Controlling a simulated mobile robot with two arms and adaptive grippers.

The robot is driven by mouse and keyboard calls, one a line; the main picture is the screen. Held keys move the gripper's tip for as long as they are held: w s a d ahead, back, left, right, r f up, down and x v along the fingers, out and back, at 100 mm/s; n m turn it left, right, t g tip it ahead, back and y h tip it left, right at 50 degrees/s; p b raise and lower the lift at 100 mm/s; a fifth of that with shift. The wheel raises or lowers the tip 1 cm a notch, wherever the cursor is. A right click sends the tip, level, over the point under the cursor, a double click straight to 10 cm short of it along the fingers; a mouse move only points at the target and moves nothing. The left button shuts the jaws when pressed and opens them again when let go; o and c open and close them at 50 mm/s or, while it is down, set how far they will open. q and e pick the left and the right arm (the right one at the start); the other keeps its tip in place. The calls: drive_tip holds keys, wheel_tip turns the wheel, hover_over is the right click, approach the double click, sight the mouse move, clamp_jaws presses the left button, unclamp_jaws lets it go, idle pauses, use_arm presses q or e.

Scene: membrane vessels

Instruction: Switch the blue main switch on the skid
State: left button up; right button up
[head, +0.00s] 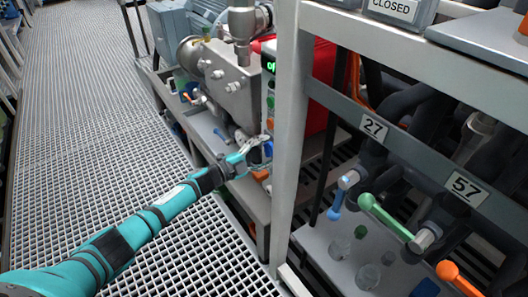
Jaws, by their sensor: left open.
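The blue main switch (268,149) is a small blue knob on the narrow control panel (269,110) of the skid, left of the grey upright post. My left gripper (262,147) is open, with its fingers at the blue switch and partly covering it. Whether the fingers touch the switch cannot be told. The panel also has a lit green display (270,66) and an orange part (261,174) below the switch. My right gripper is not in view.
A grey post (290,130) stands close right of the panel. A pump block (226,80) and motor (184,28) are behind the gripper. Valves with green (385,216) and orange (457,278) handles are at the right. The grating floor (85,120) at left is clear.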

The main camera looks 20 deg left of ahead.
use_arm(q)
drive_tip(key=v, duration=1.2)
